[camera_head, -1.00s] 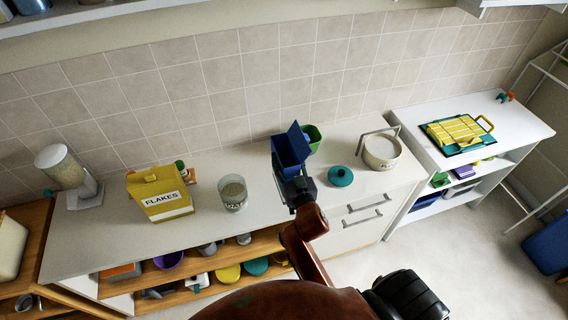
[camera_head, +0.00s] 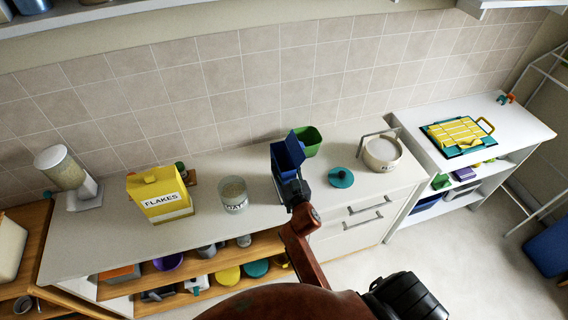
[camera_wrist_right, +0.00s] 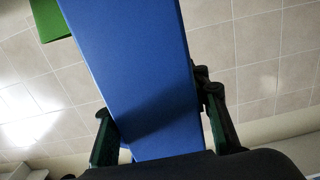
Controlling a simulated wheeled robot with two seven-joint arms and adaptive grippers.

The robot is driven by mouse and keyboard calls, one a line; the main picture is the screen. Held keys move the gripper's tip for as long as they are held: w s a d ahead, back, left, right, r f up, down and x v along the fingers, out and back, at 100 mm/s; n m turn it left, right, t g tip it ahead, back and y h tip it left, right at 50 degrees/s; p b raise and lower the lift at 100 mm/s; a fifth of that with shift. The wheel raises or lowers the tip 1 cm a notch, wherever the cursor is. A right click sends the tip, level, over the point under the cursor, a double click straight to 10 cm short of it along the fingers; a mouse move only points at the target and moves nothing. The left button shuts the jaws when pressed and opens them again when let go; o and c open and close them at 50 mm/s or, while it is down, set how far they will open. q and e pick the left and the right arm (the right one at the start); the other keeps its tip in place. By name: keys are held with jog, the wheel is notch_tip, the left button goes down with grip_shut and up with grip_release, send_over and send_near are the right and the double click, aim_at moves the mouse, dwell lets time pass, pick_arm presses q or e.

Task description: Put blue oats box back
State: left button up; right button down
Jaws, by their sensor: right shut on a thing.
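The blue oats box (camera_head: 288,154) is over the middle of the counter in the head view, with its top flap standing up. My right gripper (camera_head: 293,185) is shut on it from the front. The right wrist view shows the blue box (camera_wrist_right: 135,75) tilted between the two fingers of the right gripper (camera_wrist_right: 160,135). Whether its base touches the counter cannot be told. A glass jar labelled oats (camera_head: 233,194) stands on the counter left of the box. My left gripper is not in view.
A yellow flakes box (camera_head: 160,195) and a grain dispenser (camera_head: 66,176) stand left on the counter (camera_head: 110,235). A green container (camera_head: 308,141) is close behind the blue box. A teal lid (camera_head: 341,178) and a white pot (camera_head: 382,153) lie right.

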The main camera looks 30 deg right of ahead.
aim_at(289, 176)
jog(key=shift+f, duration=0.1)
jog(key=c, duration=1.1)
grip_release()
jog(key=v, duration=0.7)
jog(key=shift+s+b, duration=0.3)
jog(key=shift+b, duration=0.05)
